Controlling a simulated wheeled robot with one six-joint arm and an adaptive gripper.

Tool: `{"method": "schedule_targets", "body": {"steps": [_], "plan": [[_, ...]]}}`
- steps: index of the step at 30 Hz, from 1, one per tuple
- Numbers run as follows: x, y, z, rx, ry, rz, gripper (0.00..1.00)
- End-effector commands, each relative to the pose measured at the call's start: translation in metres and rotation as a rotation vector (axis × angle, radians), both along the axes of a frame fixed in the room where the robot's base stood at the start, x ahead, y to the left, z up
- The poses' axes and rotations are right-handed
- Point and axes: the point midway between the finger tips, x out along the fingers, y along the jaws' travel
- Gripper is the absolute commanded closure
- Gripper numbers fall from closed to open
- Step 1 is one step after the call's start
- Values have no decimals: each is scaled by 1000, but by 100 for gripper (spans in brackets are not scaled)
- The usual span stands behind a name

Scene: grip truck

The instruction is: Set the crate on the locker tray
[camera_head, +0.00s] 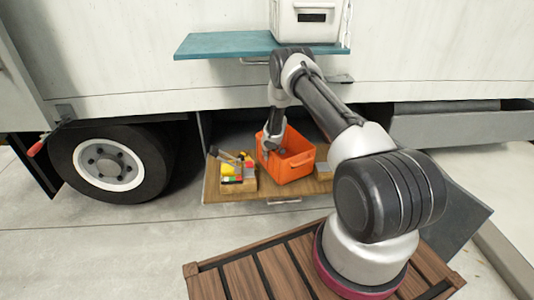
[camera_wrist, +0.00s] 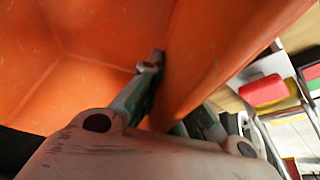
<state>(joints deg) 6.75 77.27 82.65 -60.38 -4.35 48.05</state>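The orange crate (camera_head: 288,162) is at the locker tray (camera_head: 296,190), a wooden-faced pull-out below the truck body. It looks upright and seems to rest on the tray, though its underside is hidden. My gripper (camera_head: 272,144) points down at the crate's left wall. In the wrist view the orange crate (camera_wrist: 70,50) fills the left and middle. One finger of my gripper (camera_wrist: 168,95) is inside against the wall and the other is outside, partly hidden behind it. The fingers look closed on the wall.
A wooden box of tools and coloured items (camera_head: 238,177) stands left of the crate on the tray. A teal shelf (camera_head: 215,45) with a white container (camera_head: 308,22) juts out above. A wheel (camera_head: 108,165) is at left. A slatted wooden surface (camera_head: 245,278) is in front.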

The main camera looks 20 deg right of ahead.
Motion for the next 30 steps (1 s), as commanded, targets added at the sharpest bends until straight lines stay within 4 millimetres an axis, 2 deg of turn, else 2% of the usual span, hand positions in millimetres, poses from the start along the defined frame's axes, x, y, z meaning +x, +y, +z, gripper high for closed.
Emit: {"method": "schedule_targets", "body": {"steps": [11,29,30], "plan": [[1,0,0,0,-2,1,100],[1,0,-10,0,-2,1,100],[1,0,-10,-1,-2,1,91]]}}
